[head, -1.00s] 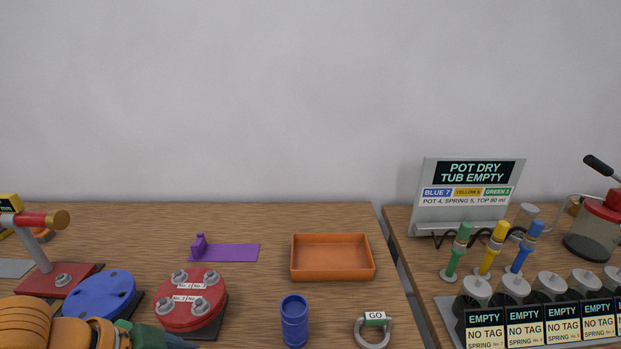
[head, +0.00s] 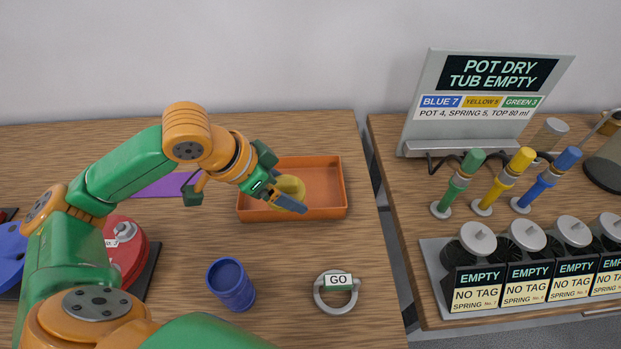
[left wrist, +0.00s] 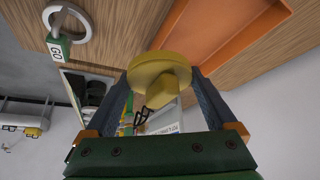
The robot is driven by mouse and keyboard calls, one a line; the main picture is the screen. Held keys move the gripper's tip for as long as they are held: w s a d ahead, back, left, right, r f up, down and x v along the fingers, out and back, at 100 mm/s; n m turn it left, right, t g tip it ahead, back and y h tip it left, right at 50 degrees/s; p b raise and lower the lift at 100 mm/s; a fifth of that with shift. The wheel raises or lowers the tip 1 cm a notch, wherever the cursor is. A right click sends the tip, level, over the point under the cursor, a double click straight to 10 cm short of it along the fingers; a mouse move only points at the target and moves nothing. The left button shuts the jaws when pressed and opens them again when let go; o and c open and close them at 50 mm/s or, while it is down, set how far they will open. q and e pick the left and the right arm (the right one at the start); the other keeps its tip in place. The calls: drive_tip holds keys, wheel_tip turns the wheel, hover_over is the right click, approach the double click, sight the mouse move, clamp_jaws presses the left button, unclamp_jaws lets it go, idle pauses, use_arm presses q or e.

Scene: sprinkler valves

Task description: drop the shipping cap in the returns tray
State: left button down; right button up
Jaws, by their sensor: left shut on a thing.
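The shipping cap (head: 291,187) is a yellow disc with a smaller stub, seen close in the left wrist view (left wrist: 158,75). My left gripper (head: 289,197) is shut on the cap, with a finger on each side of it in the left wrist view (left wrist: 160,90). The returns tray, which I take to be the orange open tray (head: 325,212), stands on the left table. In the head view the gripper and cap overlap the tray's left part; I cannot tell how high they are above its floor. No other thing shows in the tray. My right gripper is not in view.
A blue cup (head: 231,285) and a grey ring with a GO tag (head: 337,292) stand in front of the tray. A red flange (head: 124,255) is at left, partly behind my arm. A gap separates the right table, with its sign (head: 485,100) and several tagged pots.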

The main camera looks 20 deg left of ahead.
use_arm(q)
drive_tip(key=w+a+f, duration=0.1)
drive_tip(key=w+f, duration=0.1)
drive_tip(key=w, duration=0.1)
drive_tip(key=w+a+f, duration=0.1)
drive_tip(key=w+f, duration=0.2)
drive_tip(key=w+a+f+p, duration=0.1)
drive_tip(key=w+f, duration=0.2)
drive_tip(key=shift+w+a, duration=0.25)
drive_tip(key=shift+a, duration=0.1)
wheel_tip(320, 180, down, 3)
drive_tip(key=shift+a+r+p, duration=0.1)
drive_tip(key=shift+r+p, duration=0.1)
drive_tip(key=shift+p, duration=0.25)
drive_tip(key=shift+f, duration=0.45)
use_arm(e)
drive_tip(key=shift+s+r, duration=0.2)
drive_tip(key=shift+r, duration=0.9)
